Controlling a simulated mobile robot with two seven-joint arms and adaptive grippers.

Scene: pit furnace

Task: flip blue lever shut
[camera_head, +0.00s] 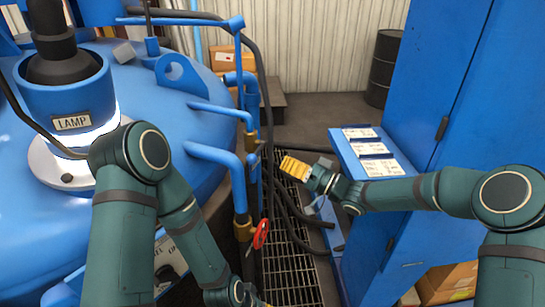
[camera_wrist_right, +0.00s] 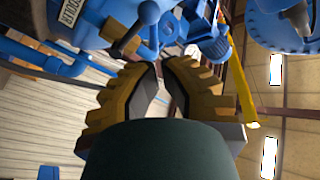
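A blue lever with a round knob (camera_wrist_right: 149,12) shows at the top of the right wrist view, beside a label reading "COOLER". I cannot tell which head-view part it is. Blue pipes (camera_head: 212,152) with brass valve fittings (camera_head: 251,142) leave the tank in the head view. My right gripper (camera_head: 293,167) is to the right of these fittings, apart from them. Its yellow fingers (camera_wrist_right: 160,66) show a narrow gap, with nothing visible between them. Only a small yellow edge of my left gripper (camera_head: 265,304) shows at the bottom; its fingers are hidden.
A big blue tank (camera_head: 150,95) with a "LAMP" label fills the left. A blue cabinet (camera_head: 440,90) and a shelf with papers (camera_head: 368,148) stand right. Hoses lie over the floor grating (camera_head: 290,275).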

